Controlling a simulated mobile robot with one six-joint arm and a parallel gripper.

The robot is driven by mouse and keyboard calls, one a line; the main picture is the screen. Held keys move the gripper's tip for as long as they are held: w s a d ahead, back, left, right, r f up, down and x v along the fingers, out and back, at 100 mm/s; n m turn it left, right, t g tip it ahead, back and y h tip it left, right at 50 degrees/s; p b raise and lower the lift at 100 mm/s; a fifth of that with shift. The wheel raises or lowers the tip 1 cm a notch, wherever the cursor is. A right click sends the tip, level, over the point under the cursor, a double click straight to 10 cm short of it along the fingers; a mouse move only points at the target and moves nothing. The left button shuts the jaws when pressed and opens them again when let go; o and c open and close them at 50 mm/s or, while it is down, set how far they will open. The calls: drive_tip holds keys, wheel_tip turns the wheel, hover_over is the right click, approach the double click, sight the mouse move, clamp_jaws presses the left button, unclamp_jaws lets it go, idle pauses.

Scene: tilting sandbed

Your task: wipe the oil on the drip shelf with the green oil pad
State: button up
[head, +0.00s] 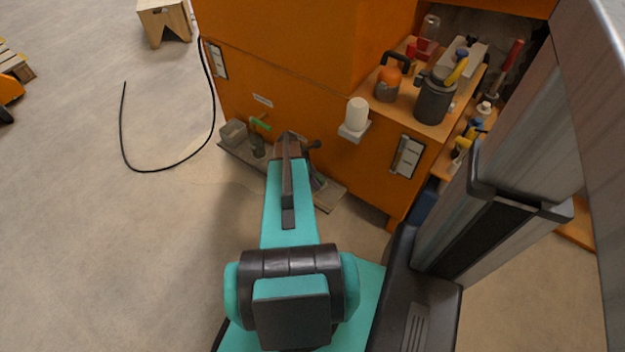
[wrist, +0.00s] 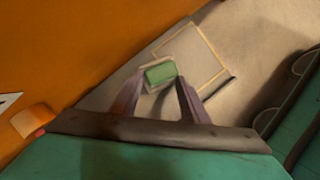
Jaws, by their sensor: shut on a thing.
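The green oil pad (wrist: 160,73) shows in the wrist view as a small green block with a pale edge, between the tips of my gripper (wrist: 160,78). My gripper is shut on it, over the grey drip shelf (wrist: 112,85). In the head view the drip shelf (head: 333,196) runs low along the foot of the orange machine, and my arm covers its middle. The pad cannot be made out in the head view. A yellow-outlined square (wrist: 205,58) lies on the shelf beside the pad. I cannot clearly tell oil from shadow, or whether the pad touches the shelf.
The orange machine wall (head: 300,120) stands close behind the shelf. A grey box (head: 233,133) and a green-topped item (head: 260,124) are at the shelf's left end. A white cup-like fitting (head: 356,118) sticks out above. A black cable (head: 160,170) lies on open floor at left.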

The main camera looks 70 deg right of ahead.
drive_tip(key=shift+s+d+r, duration=0.1)
drive_tip(key=shift+s+d, duration=0.05)
drive_tip(key=shift+d, duration=0.45)
drive_tip(key=shift+r+p, duration=0.1)
drive_tip(key=shift+p, duration=0.2)
drive_tip(key=shift+r+p, duration=1.9)
drive_tip(key=shift+r, duration=1)
drive_tip(key=shift+r+p, duration=1.2)
drive_tip(key=shift+r, duration=0.35)
